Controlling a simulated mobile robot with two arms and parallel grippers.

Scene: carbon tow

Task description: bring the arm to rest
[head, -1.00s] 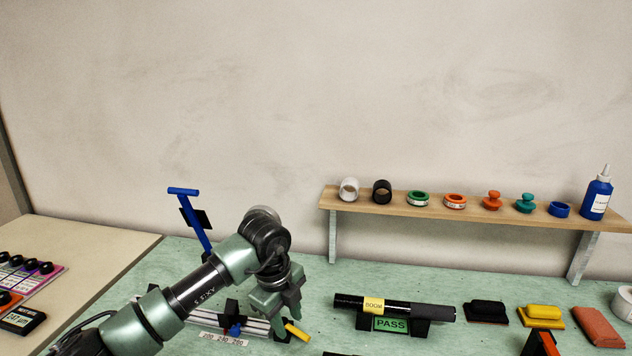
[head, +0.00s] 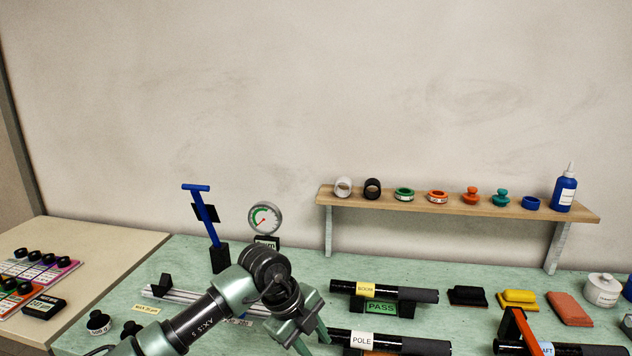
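My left arm comes in from the lower left. Its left gripper (head: 304,332) points down over the green bench, at the front right end of a metal rail (head: 180,293). Its two fingers look spread apart, with nothing seen between them. The fingertips are near the left end of a black tube labelled POLE (head: 405,344); whether they touch it I cannot tell. My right gripper is not in view.
A tube labelled BOOM (head: 410,295) rests behind, above a green PASS label (head: 380,307). A blue T-handle (head: 206,215) and a round gauge (head: 265,217) stand behind the arm. A wooden shelf (head: 470,206) holds rings and a blue bottle (head: 565,190).

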